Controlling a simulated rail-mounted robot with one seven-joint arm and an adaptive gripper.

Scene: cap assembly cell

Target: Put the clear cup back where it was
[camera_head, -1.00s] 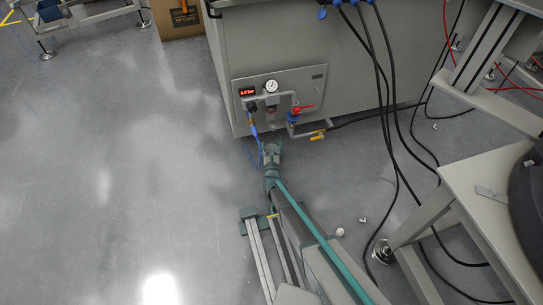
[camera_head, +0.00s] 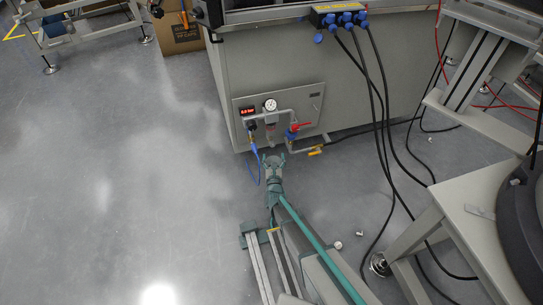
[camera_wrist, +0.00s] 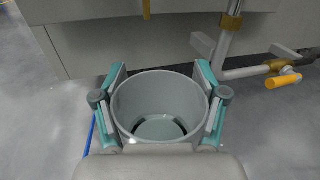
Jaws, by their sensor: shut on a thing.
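The clear cup (camera_wrist: 160,92) fills the middle of the wrist view, and I look down into its open, round mouth. My gripper (camera_wrist: 160,75) is shut on it, with one teal-edged finger against each side. The cup looks upright and empty. In the head view my gripper (camera_head: 272,158) is in front of the cabinet's air panel, low and below the gauge. The cup is too small to make out there. A slim filter part (camera_head: 269,131) hangs under the gauge (camera_head: 270,104), above my gripper. A narrow yellowish stem (camera_wrist: 147,9) shows beyond the cup, apart from it.
A pipe with a yellow valve handle (camera_head: 315,150) is right of my gripper, and the handle also shows in the wrist view (camera_wrist: 283,81). A blue hose (camera_head: 255,168) loops close on the left. Black cables (camera_head: 385,130) hang farther right. The floor at left is clear.

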